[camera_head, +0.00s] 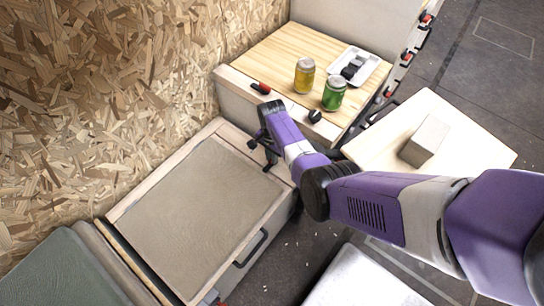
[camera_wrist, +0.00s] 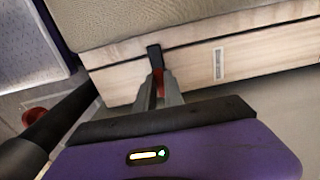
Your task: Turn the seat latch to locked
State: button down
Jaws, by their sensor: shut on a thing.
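The seat is a wooden box with a beige cushion (camera_head: 195,215), and its wooden side fills the upper part of the wrist view. The seat latch (camera_wrist: 154,54), a small black tab with red below it, stands roughly upright in that view against the wooden side. My gripper (camera_wrist: 160,88) is shut on the latch, with its two grey fingers on either side of the red part. In the head view my gripper (camera_head: 266,146) is at the seat's far right corner, and the latch is hidden there. I cannot read a locked or unlocked mark.
A pale table (camera_head: 470,145) with a box (camera_head: 426,140) stands right. A pale rectangular plate (camera_wrist: 218,63) is beside the latch.

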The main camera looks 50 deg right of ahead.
jog(key=c, duration=1.4)
grip_release()
jog(key=shift+c, duration=0.2)
jog(key=shift+r, duration=0.1)
jog(key=shift+r+p, duration=1.2)
jog(key=shift+r, duration=2.6)
